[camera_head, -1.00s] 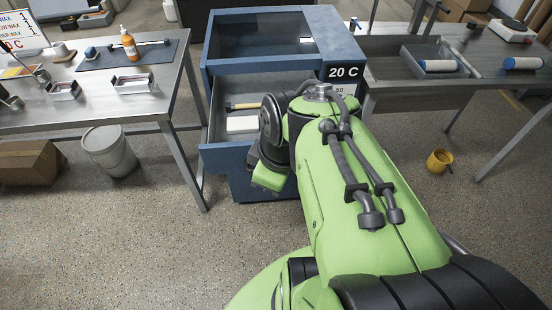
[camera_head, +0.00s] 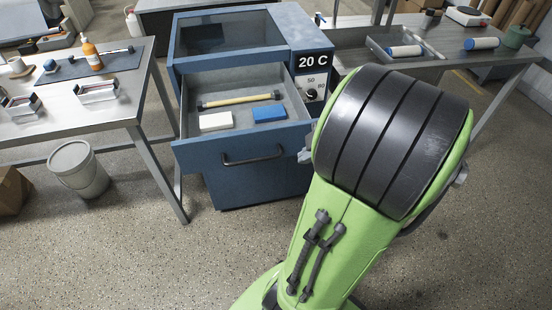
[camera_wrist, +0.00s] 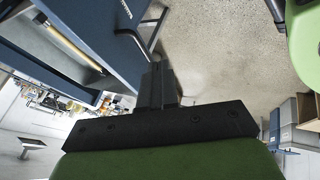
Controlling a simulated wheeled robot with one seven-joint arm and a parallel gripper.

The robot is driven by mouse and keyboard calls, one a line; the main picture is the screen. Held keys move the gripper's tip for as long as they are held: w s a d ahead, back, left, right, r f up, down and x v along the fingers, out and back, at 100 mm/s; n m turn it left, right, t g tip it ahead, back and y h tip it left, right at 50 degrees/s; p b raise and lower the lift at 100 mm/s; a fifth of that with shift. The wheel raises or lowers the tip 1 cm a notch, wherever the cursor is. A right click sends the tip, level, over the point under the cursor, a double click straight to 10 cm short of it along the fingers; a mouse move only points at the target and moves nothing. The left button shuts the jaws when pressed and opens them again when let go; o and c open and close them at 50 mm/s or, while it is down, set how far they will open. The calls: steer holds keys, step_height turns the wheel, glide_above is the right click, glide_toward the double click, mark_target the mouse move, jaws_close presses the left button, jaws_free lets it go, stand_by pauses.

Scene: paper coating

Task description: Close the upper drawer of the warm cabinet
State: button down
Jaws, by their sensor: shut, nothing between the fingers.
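The blue warm cabinet (camera_head: 298,30) stands ahead, with a "20 C" display on its right. Its upper drawer (camera_head: 200,157) is pulled out, with a dark bar handle (camera_head: 253,157) across the front. Inside lie a wooden-handled tool (camera_head: 240,100), a white block (camera_head: 216,121) and a blue block (camera_head: 269,113). In the wrist view, my gripper (camera_wrist: 158,75) is shut and empty, its fingers near the blue drawer front (camera_wrist: 95,25) and the handle (camera_wrist: 131,38). I cannot tell whether they touch it. In the head view my arm hides most of the gripper.
Another table (camera_head: 440,62) with white-and-blue rollers stands right. The speckled floor before the cabinet is clear apart from my arm.

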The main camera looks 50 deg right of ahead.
steer(key=w+d+f+b, duration=0.2)
steer(key=w+f+b, duration=0.2)
steer(key=w+f, duration=0.4)
steer(key=shift+w+f, duration=0.4)
steer(key=shift+f, duration=0.2)
